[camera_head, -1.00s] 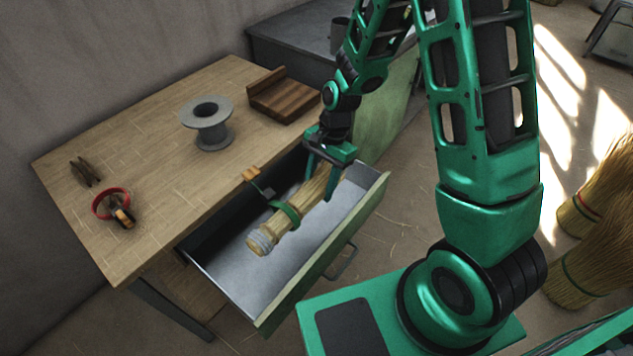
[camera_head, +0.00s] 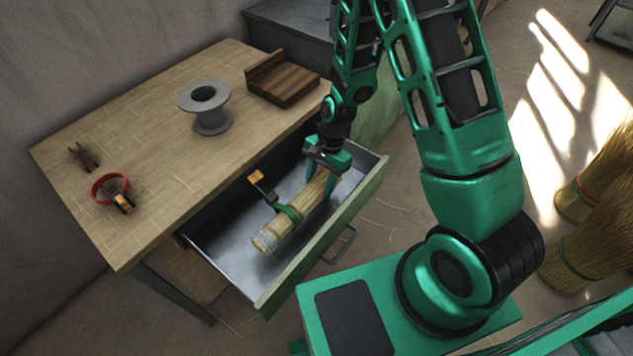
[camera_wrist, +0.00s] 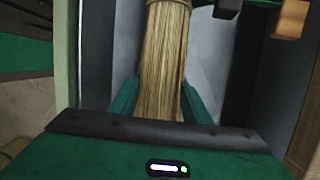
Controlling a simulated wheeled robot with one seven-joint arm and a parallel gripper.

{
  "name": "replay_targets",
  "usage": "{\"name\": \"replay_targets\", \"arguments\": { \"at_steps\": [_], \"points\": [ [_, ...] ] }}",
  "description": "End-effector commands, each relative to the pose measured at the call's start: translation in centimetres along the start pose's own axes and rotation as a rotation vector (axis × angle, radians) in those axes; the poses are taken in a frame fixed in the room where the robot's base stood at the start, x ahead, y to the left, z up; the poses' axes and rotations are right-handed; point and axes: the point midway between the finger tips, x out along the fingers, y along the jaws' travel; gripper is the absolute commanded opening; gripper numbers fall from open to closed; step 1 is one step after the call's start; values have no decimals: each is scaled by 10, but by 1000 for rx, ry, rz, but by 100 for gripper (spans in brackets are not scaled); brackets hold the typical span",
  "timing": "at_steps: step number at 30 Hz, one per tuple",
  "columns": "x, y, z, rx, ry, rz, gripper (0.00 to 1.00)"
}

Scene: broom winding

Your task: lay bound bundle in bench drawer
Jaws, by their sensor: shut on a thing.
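The bound bundle (camera_head: 309,197) is a bunch of straw with a pale wrapped end (camera_head: 264,243) and a green strap (camera_head: 287,213) around it, with a dark buckle piece and an orange tab. It is inside the open bench drawer (camera_head: 222,271), slanting along its length. Whether it touches the drawer floor I cannot tell. My gripper (camera_head: 325,182) is shut on the bundle at its far end. In the wrist view the straw (camera_wrist: 163,70) runs between the two green fingers (camera_wrist: 160,98), with grey drawer floor on both sides.
The wooden bench top (camera_head: 165,165) carries a grey spool (camera_head: 210,108), a wooden block (camera_head: 284,82), a red strap loop (camera_head: 110,188) and a small brown clip (camera_head: 84,157). The drawer's near-left floor is bare.

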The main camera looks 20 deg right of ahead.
Motion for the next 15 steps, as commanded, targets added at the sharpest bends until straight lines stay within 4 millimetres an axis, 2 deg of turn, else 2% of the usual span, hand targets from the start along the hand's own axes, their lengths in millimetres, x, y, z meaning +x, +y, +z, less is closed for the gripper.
{"name": "replay_targets", "arguments": {
  "at_steps": [9, 15],
  "points": [
    [26, 0, -7, -1, 0, 1, 20],
    [37, 0, -10, -2, 0, 2, 20]
  ]
}}
